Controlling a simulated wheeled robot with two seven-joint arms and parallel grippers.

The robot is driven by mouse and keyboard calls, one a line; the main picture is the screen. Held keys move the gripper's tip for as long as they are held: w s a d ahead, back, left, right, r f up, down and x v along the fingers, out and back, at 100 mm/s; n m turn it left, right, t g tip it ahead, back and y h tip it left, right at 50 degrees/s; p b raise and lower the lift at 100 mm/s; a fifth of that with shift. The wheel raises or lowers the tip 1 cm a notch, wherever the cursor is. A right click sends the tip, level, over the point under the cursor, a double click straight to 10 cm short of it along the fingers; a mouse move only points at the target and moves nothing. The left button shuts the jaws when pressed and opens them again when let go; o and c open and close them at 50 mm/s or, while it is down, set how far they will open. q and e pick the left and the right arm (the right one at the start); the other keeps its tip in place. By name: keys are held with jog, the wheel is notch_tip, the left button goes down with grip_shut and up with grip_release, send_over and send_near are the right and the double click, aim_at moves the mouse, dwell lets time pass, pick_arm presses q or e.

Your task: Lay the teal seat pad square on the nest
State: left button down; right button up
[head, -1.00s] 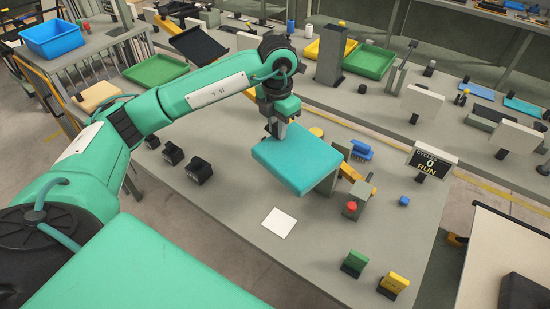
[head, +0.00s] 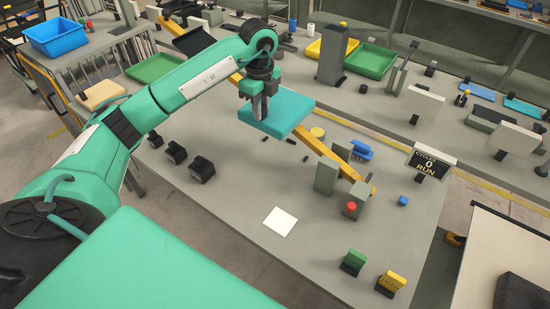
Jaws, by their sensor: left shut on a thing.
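The teal seat pad (head: 287,112) is a flat, square-cornered slab in the head view, held up over the far part of the grey table. My left gripper (head: 261,108) comes down on its left part and is shut on it. The pad looks roughly level, and its gap to the table is hard to judge. I cannot tell for certain which fixture is the nest. A grey upright block (head: 326,176) and small dark pegs (head: 291,141) stand near the yellow bar, in front of the pad. My right gripper is not in view.
A yellow bar (head: 318,146) runs diagonally under the pad. A blue piece (head: 361,150), a red button (head: 351,206) and a cycle sign (head: 430,162) stand to the right. A white square (head: 279,221) lies on clear table. Black blocks (head: 201,168) line the left edge.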

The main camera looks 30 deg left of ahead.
pick_arm(q)
jog(key=shift+f+p, duration=2.2)
jog(key=shift+f, duration=7.75)
jog(key=shift+f, duration=0.15)
jog(key=c, duration=1.3)
grip_release()
jog(key=shift+o, duration=0.2)
